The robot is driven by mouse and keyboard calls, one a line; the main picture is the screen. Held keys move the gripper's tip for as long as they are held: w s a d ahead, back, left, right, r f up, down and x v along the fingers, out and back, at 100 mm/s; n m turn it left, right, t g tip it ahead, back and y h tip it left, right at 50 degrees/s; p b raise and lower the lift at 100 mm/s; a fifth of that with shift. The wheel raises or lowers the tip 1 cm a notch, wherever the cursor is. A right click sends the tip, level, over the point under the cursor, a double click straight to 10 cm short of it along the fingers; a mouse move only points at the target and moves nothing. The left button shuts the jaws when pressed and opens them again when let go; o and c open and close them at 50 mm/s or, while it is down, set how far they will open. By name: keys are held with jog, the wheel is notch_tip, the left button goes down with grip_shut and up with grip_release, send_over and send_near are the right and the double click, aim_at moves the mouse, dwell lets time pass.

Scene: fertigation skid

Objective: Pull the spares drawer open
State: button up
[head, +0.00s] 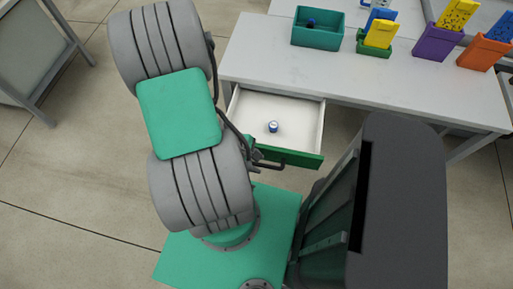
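The spares drawer (300,118) stands pulled out from under the grey-white bench, in the head view. It has a white inside and a green front (305,159). A small blue and white round item (273,127) lies on its floor. My gripper (258,157) is at the left part of the drawer front, where a dark handle bar shows. My arm covers the left end of the drawer and most of the gripper. I cannot make out the fingers, or whether they are closed on the handle.
The bench top (270,65) carries a teal bin (318,30) with a dark blue item inside. Green, purple (436,44) and orange (483,53) holders with yellow and blue pieces stand to its right. A grey metal stand (35,60) is at the far left. The floor at left is clear.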

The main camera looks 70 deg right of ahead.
jog(key=p+v, duration=0.1)
jog(key=v, duration=0.6)
jog(key=shift+r+p, duration=0.4)
jog(key=shift+w+a, duration=0.1)
jog(key=shift+w, duration=0.1)
jog(key=w+a+r+t, duration=0.2)
jog(key=w+r, duration=0.2)
jog(key=w, duration=0.5)
jog(key=w+a+r+t, duration=0.2)
jog(key=w+r, duration=0.2)
jog(key=w, duration=0.5)
jog(key=w+a+r+t+y, duration=0.1)
jog(key=w+a+r+t, duration=0.1)
jog(key=w+a+r, duration=0.2)
jog(key=w+a+r+t+y, duration=0.1)
jog(key=w+a+r, duration=0.3)
jog(key=a+r, duration=0.7)
jog(key=shift+w+a+r+t, duration=0.35)
jog(key=shift+a+t, duration=0.15)
jog(key=shift+a, duration=0.5)
